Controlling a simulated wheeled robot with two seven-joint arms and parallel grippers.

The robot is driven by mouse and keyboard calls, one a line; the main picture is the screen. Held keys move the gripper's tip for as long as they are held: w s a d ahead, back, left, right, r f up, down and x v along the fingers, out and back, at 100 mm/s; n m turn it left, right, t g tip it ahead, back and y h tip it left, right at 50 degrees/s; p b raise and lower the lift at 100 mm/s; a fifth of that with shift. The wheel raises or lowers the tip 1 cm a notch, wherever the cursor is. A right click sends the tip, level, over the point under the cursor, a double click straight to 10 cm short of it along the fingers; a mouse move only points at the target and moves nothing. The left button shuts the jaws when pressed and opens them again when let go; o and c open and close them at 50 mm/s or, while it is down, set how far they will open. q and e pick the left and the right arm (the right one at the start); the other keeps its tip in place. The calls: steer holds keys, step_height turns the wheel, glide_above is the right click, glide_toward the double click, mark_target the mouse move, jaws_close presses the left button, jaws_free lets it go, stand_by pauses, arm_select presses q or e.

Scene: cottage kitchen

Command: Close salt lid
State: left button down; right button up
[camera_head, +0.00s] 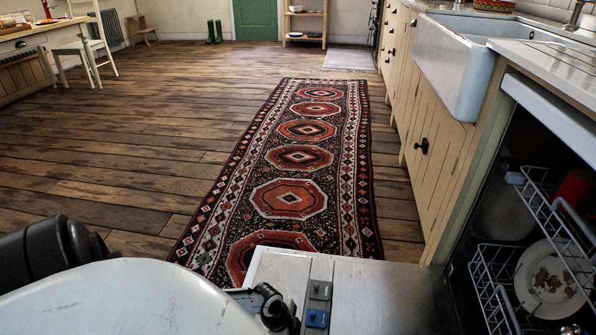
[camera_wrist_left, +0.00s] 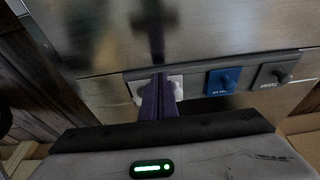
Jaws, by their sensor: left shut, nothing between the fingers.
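The open dishwasher door (camera_head: 385,285) lies flat, its inner face up, with a dispenser panel on it. In the left wrist view, the panel (camera_wrist_left: 222,63) carries a white lid (camera_wrist_left: 176,86), a blue lid (camera_wrist_left: 223,82) and a grey lid (camera_wrist_left: 273,76) in a row. My left gripper (camera_wrist_left: 158,78) is shut and empty, its fingers in front of the white lid and partly hiding it; contact is unclear. I cannot read which lid is for salt. In the head view, the blue lid (camera_head: 317,318) and grey lid (camera_head: 320,290) show, apparently flat. My right gripper is out of view.
The dishwasher racks (camera_head: 495,275) hold a plate (camera_head: 550,280) at the right. Cabinets and a white sink (camera_head: 460,60) line the right side. A patterned rug (camera_head: 300,157) lies on the wooden floor beyond the door.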

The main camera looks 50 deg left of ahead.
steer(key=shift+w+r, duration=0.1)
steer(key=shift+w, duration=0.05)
arm_select(q)
steer(key=shift+w+d+f+b, duration=0.3)
steer(key=shift+w+d+f, duration=0.05)
steer(key=shift+d, duration=0.1)
steer(key=shift+w+d, duration=0.15)
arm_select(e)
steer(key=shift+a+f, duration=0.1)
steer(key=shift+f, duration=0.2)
